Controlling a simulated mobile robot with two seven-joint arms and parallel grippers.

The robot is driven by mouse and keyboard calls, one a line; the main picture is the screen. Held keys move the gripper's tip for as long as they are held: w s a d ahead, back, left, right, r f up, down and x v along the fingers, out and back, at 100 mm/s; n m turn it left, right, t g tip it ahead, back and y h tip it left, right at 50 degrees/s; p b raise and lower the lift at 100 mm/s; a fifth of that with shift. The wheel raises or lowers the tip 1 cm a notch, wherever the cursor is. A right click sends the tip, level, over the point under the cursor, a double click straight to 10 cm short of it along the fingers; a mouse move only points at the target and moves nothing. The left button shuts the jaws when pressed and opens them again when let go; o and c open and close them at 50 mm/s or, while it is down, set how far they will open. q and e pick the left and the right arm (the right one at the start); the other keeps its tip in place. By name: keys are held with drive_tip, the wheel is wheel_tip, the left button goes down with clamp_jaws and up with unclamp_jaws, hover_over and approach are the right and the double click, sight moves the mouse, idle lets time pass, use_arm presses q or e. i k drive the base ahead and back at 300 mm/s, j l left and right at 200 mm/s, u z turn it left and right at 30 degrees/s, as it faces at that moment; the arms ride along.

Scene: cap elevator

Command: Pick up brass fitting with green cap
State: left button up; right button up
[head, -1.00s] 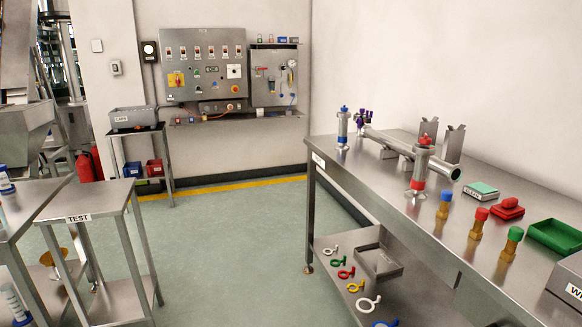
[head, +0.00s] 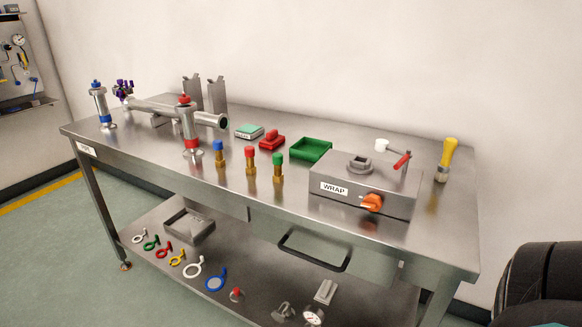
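The brass fitting with the green cap (head: 278,168) stands upright on the steel table, near its front edge. It is the rightmost of three capped brass fittings in a row. The red-capped fitting (head: 250,161) stands just left of it, and the blue-capped fitting (head: 220,154) stands further left. The three are apart from each other. Neither of my grippers shows in the head view.
The grey WRAP box (head: 365,187) stands right of the fittings. A green tray (head: 311,149) and red block (head: 272,140) lie behind them. A steel pipe assembly (head: 191,140) stands left. The lower shelf (head: 205,245) holds coloured rings. A dark chair-like object (head: 545,280) is at lower right.

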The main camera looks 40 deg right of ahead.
sight(278, 158)
drive_tip(key=i+z, duration=0.15)
drive_tip(key=z, duration=1.2)
drive_tip(key=i+j+z, duration=0.15)
drive_tip(key=j+z, duration=0.15)
drive_tip(key=z, duration=0.15)
drive_tip(key=i+j+z, duration=0.1)
drive_tip(key=j+z, duration=0.25)
drive_tip(key=z, duration=0.15)
drive_tip(key=j+z, duration=0.5)
drive_tip(key=j, duration=0.4)
drive_tip(key=j+z, duration=0.15)
drive_tip(key=j, duration=0.75)
